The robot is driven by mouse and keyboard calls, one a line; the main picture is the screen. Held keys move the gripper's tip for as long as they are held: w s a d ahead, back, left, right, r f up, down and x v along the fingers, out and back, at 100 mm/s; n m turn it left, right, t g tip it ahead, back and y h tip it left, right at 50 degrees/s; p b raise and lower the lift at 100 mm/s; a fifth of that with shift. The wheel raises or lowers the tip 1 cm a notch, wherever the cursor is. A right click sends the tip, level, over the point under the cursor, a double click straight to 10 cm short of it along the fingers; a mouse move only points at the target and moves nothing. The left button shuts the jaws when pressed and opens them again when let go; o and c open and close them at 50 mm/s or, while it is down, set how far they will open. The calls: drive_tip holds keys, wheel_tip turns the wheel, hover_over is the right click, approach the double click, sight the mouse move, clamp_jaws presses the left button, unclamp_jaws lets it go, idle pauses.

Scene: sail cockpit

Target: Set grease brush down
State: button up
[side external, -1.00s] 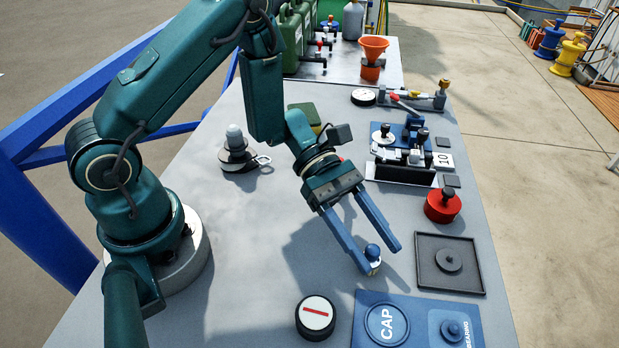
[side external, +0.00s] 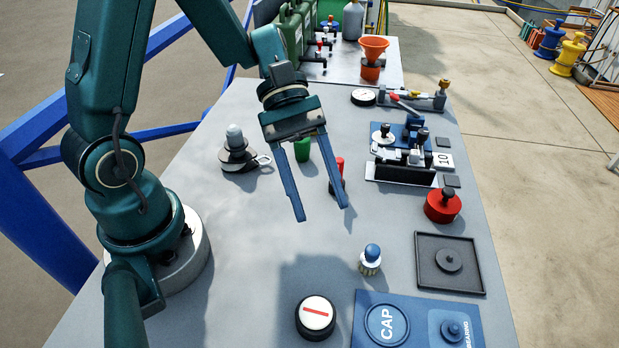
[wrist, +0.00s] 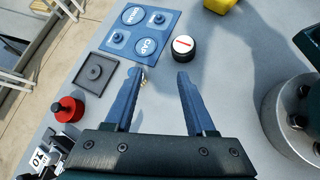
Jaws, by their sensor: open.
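The grease brush (side external: 371,258), with a blue round knob on a pale lower part, stands upright on the grey bench in the side view. It is left of the black square tray and behind the blue CAP board. My gripper (side external: 323,214) is open and empty, raised above the bench, up and left of the brush and apart from it. In the wrist view my gripper (wrist: 158,73) shows its two blue fingers spread; only a small pale part of the brush (wrist: 145,76) shows beside the left finger, the rest hidden.
The black tray (side external: 427,284) holds a dark round part. A red knobbed weight (side external: 442,206), the blue CAP board (side external: 365,338) and a white-topped round piece with a red bar (side external: 317,316) lie around. A green cup (side external: 302,150) and a red-topped item (side external: 339,170) stand behind the fingers.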

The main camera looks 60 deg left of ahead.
drive_tip(key=s+a+r+m+t+y, duration=0.5)
drive_tip(key=m+y, duration=0.5)
drive_tip(key=m, duration=0.2)
drive_tip(key=a+r+t, duration=0.1)
drive_tip(key=a+t, duration=0.1)
drive_tip(key=shift+a+r+t, duration=0.3)
drive_tip(key=shift+a+t, duration=0.05)
drive_tip(key=shift+t, duration=0.05)
